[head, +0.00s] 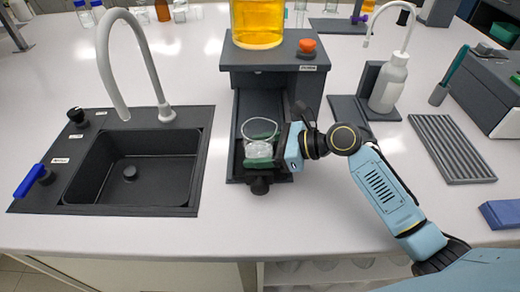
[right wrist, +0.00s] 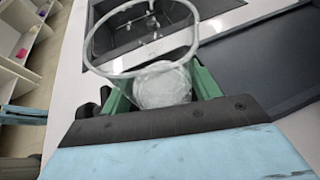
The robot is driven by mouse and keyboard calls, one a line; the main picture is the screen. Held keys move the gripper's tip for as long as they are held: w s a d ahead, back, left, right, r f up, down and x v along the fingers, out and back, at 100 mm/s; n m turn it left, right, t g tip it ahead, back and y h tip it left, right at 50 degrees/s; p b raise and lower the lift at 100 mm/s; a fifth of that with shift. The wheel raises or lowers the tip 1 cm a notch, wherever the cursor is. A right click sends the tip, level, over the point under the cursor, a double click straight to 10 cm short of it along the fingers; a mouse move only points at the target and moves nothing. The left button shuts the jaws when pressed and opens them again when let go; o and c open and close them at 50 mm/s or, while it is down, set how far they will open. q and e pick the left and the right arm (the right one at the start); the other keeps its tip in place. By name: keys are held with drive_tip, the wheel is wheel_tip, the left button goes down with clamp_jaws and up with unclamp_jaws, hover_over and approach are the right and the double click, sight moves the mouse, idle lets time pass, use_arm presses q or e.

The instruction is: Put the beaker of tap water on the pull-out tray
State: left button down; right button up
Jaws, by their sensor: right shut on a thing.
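A clear glass beaker (head: 260,133) is held by my right gripper (head: 261,152), whose green fingers close around its sides. The beaker looks upright, with pale, clear contents low in it. In the right wrist view the beaker (right wrist: 160,86) sits between the green fingers (right wrist: 163,90), its wide rim toward the top. In the head view the beaker is over the front part of the dark pull-out tray (head: 243,107), which extends from under a dark rig. I cannot tell whether its base touches the tray. My left gripper is not in view.
A dark sink (head: 130,165) with a white tap stands left. The rig (head: 273,62) carries an orange-yellow vessel and an orange knob. A white wash bottle (head: 389,84) and a ridged grey rack (head: 450,147) stand right. White counter is free in front.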

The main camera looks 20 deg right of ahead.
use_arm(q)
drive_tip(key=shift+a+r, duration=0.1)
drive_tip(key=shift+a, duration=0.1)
use_arm(e)
drive_tip(key=o, duration=0.7)
drive_tip(key=shift+f, duration=0.1)
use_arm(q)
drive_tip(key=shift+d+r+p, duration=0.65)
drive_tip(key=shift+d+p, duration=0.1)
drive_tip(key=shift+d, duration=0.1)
use_arm(e)
drive_tip(key=v, duration=1.2)
drive_tip(key=shift+w, duration=0.1)
